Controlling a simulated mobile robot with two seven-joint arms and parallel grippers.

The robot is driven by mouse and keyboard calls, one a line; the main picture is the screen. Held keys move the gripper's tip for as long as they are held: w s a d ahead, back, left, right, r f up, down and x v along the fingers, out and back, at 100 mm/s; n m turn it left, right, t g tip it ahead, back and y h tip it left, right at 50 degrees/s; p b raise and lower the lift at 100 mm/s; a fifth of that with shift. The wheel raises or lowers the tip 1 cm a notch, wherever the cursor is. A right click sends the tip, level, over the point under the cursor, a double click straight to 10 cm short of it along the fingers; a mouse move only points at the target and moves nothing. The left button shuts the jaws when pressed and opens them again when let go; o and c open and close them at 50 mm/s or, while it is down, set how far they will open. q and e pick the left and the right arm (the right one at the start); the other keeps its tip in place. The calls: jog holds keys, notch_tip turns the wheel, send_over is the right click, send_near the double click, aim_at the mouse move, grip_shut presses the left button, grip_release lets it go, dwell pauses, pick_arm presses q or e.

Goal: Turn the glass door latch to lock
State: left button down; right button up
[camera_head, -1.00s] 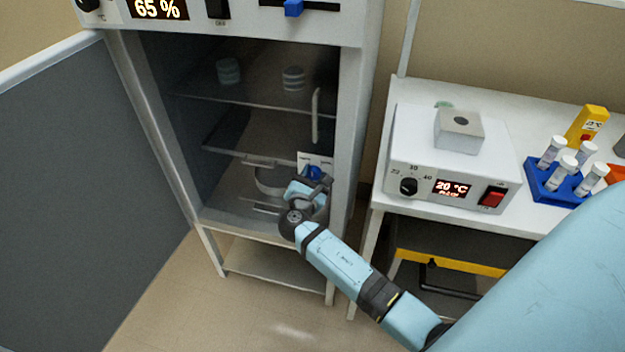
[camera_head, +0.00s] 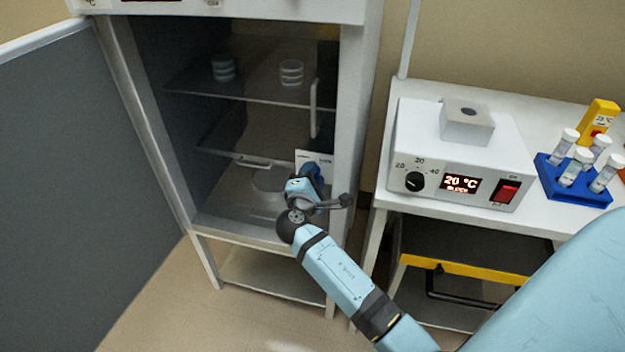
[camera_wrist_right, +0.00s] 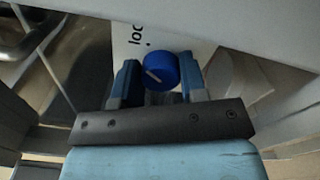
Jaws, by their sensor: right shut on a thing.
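The latch is a round blue knob (camera_wrist_right: 161,71) with a pale pointer line, mounted on a white label plate (camera_wrist_right: 190,40) that shows part of the word "lock". In the head view the plate (camera_head: 303,156) sits at the lower right of the glass door (camera_head: 265,135), mostly behind my gripper. My right gripper (camera_wrist_right: 160,84) has its two blue fingers either side of the knob and is shut on it. In the head view my right gripper (camera_head: 312,172) reaches the door from below and hides the knob. The glass door looks closed. My left gripper is not in view.
A grey outer door (camera_head: 75,180) stands wide open at the left. A vertical handle (camera_head: 314,108) is on the glass above the latch. To the right, a table holds a white heater box (camera_head: 440,190) and a blue tube rack (camera_head: 572,190).

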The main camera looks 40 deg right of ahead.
jog(key=shift+m, duration=0.3)
jog(key=o, duration=0.9)
jog(key=shift+o, duration=0.2)
